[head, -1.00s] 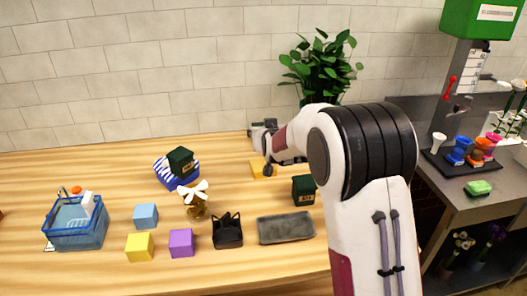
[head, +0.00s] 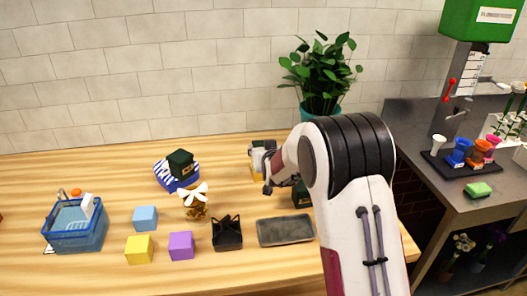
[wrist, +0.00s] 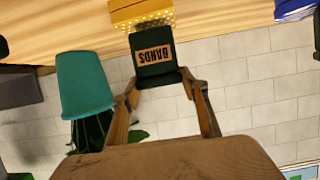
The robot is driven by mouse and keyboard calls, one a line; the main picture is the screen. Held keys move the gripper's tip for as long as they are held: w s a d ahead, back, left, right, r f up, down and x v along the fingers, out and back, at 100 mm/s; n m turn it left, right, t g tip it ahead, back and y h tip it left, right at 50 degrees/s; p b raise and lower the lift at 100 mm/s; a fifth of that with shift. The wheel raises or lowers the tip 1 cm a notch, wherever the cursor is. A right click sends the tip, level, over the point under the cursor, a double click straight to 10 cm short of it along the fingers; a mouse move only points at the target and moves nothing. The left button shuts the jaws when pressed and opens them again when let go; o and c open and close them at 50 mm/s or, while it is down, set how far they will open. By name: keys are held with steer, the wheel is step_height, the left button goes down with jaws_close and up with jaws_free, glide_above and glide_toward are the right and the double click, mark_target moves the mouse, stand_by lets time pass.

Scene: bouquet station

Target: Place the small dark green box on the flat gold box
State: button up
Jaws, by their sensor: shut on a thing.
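The small dark green box (wrist: 150,50), with a tan "BANDS" label, sits between the two brown fingers of my gripper (wrist: 158,84) in the wrist view. My gripper is shut on it. The gold box (wrist: 143,14), dotted with pale spots, lies just beyond it at the top of this view, partly covered by it. I cannot tell whether the two boxes touch. In the head view the gold box (head: 252,177) is mostly hidden behind my gripper (head: 267,188). The held box is not clearly seen there.
Another dark green box (head: 302,197) stands right of my gripper, partly behind my arm. One more (head: 180,161) sits on a blue striped box (head: 183,181). A grey tray (head: 285,231) lies in front; a teal plant pot (wrist: 84,84) stands behind.

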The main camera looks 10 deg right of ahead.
steer(key=shift+f, duration=0.35)
steer(key=shift+f, duration=0.15)
steer(key=o, duration=1.2)
steer(key=shift+r, duration=0.2)
steer(key=shift+v, duration=6.05)
